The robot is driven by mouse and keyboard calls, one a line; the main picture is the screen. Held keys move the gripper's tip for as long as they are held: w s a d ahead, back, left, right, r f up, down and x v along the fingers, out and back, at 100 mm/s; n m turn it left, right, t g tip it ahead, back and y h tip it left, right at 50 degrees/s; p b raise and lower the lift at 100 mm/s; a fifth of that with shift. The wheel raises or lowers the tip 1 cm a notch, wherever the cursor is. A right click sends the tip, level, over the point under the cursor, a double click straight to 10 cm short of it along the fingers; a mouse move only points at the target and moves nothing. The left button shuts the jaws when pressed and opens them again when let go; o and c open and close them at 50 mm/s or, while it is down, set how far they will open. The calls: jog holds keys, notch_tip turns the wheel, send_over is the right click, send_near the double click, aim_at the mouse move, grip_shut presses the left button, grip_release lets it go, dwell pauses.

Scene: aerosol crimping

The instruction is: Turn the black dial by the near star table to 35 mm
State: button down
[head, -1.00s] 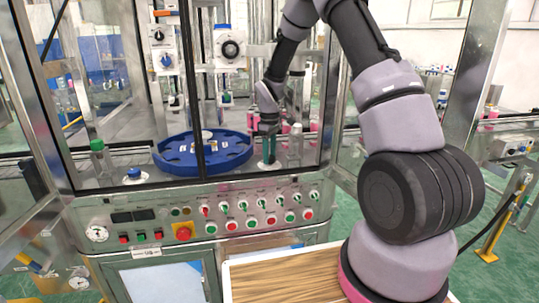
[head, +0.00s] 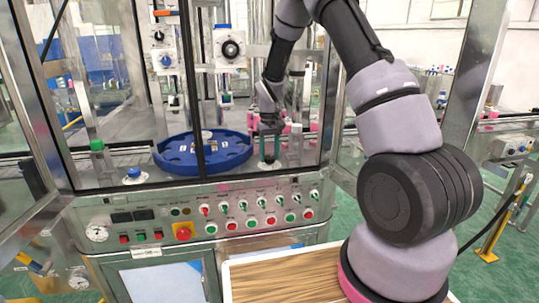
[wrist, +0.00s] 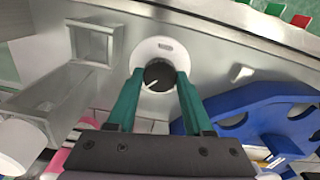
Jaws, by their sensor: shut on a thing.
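The black dial (wrist: 159,74) sits on a round white disc (wrist: 146,52) on the metal deck, and a white pointer line on it aims to the lower left in the wrist view. My gripper (wrist: 159,80) is shut on the dial, with one green finger on each side of it. In the head view, my gripper (head: 269,159) points down behind the machine's front frame, right of the blue star table (head: 180,162). The scale reading cannot be read.
The star table's blue edge (wrist: 225,112) lies close to the right finger in the wrist view. An open metal box (wrist: 95,42) stands to the left. A control panel (head: 150,218) with buttons and switches runs below the deck.

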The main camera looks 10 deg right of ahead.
aim_at(270, 157)
jog(key=shift+m, duration=0.8)
jog(key=shift+c, duration=1.5)
grip_release()
notch_tip(270, 157, up, 11)
